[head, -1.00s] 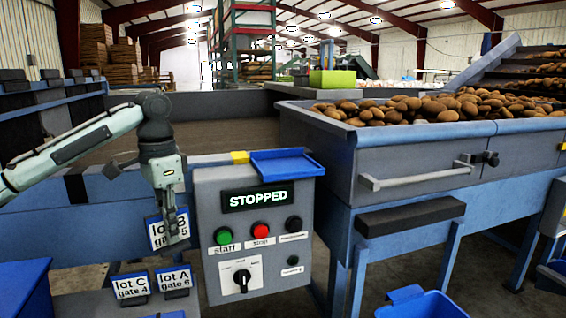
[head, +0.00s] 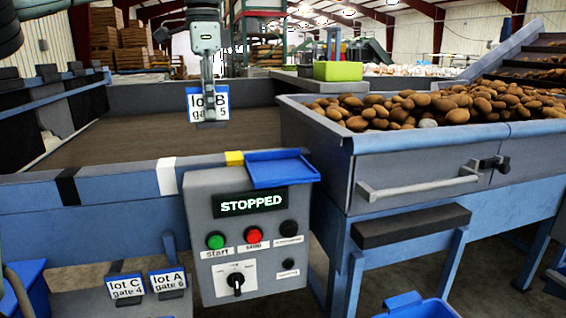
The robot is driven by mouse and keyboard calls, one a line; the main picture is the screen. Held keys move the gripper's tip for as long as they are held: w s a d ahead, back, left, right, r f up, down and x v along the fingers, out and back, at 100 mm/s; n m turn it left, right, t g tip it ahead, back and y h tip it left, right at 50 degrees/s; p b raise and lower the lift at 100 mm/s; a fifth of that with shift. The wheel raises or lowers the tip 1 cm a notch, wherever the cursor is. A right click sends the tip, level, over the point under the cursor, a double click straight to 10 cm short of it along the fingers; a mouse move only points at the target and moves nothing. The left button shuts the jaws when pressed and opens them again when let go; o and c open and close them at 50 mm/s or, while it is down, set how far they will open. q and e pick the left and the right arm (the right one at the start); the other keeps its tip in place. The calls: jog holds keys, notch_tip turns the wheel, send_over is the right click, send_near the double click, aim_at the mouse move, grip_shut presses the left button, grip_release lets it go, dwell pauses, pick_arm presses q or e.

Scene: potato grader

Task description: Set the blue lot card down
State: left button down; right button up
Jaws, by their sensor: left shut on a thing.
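The blue lot card (head: 196,103), marked "lot B gate 5", hangs upright in my left gripper (head: 210,118), which is shut on it. Gripper and card are in the upper left of the head view, in front of the brown belt (head: 120,137) and above the control box (head: 218,246). The fingers cover part of the card's right side. Two similar cards, lot C (head: 125,286) and lot A (head: 168,280), stand on a grey surface at the lower left. My right gripper is not in view.
A shallow blue tray (head: 282,168) sits on top of the control box, whose display reads "STOPPED". A potato-filled bin (head: 410,150) stands to the right. A blue crate (head: 418,306) is below.

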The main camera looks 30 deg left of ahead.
aim_at(224, 100)
pick_arm(q)
jog(key=shift+w+d+r+m, duration=0.15)
jog(key=shift+w+d+r, duration=0.05)
jog(key=shift+w+d, duration=0.35)
jog(key=shift+w+d+r+m, duration=0.15)
jog(key=shift+w+d, duration=0.3)
jog(key=shift+w, duration=0.1)
jog(key=w+d+f, duration=0.2)
jog(key=d, duration=0.1)
jog(key=w+d+f, duration=0.2)
jog(key=d, duration=0.1)
jog(key=w+d+f, duration=0.2)
jog(key=d, duration=0.1)
jog(key=shift+w+f, duration=0.3)
jog(key=shift+f, duration=2.05)
jog(key=c, duration=2)
grip_release()
jog(key=shift+f, duration=0.1)
jog(key=o, duration=0.4)
notch_tip(224, 100, up, 12)
jog(key=shift+r, duration=0.15)
